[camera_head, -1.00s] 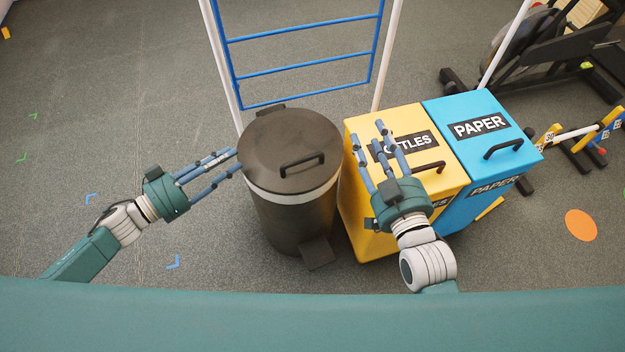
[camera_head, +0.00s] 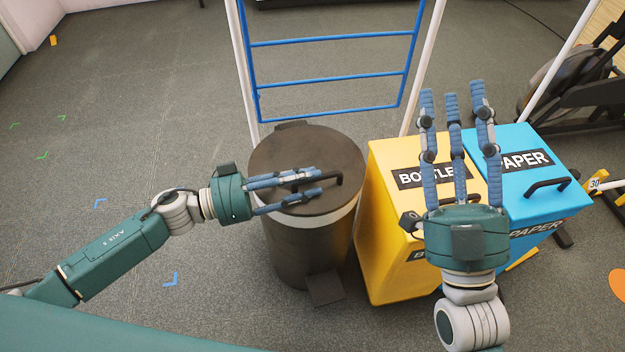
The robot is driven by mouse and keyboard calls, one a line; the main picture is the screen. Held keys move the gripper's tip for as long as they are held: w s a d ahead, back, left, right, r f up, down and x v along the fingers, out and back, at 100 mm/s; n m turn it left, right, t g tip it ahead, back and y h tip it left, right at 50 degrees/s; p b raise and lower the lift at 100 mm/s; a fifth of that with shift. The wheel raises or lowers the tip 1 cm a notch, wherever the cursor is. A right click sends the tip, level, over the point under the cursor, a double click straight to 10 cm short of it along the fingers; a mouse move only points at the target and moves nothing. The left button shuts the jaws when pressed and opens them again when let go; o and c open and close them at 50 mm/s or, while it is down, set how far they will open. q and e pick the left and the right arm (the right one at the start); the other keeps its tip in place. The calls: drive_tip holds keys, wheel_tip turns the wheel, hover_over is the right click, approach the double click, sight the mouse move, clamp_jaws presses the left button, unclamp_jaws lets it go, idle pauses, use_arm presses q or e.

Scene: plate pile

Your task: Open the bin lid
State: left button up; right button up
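The dark round bin (camera_head: 300,247) stands upright, with its flat lid (camera_head: 293,146) closed. A black bar handle (camera_head: 340,183) sits on the lid's near right part. My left gripper (camera_head: 317,183) reaches in from the left over the lid. Its fingers are apart, with the tips on either side of the handle's left part; contact cannot be told. Part of the handle is hidden by the fingers. My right gripper (camera_head: 454,92) is open and empty, with its fingers spread in front of the yellow and blue bins.
A yellow bottles bin (camera_head: 385,220) stands close to the dark bin's right, with a blue paper bin (camera_head: 555,202) beside it. A pedal (camera_head: 325,288) juts from the dark bin's front. A blue ladder frame (camera_head: 330,76) stands behind.

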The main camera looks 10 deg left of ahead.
use_arm(q)
drive_tip(key=shift+x, duration=0.8)
drive_tip(key=shift+a, duration=0.1)
clamp_jaws()
use_arm(e)
drive_tip(key=shift+s+d+r+t, duration=0.15)
drive_tip(key=shift+s+r+t, duration=0.15)
drive_tip(key=shift+s+r, duration=0.3)
use_arm(q)
drive_tip(key=shift+r, duration=0.1)
use_arm(e)
drive_tip(key=shift+w, duration=0.1)
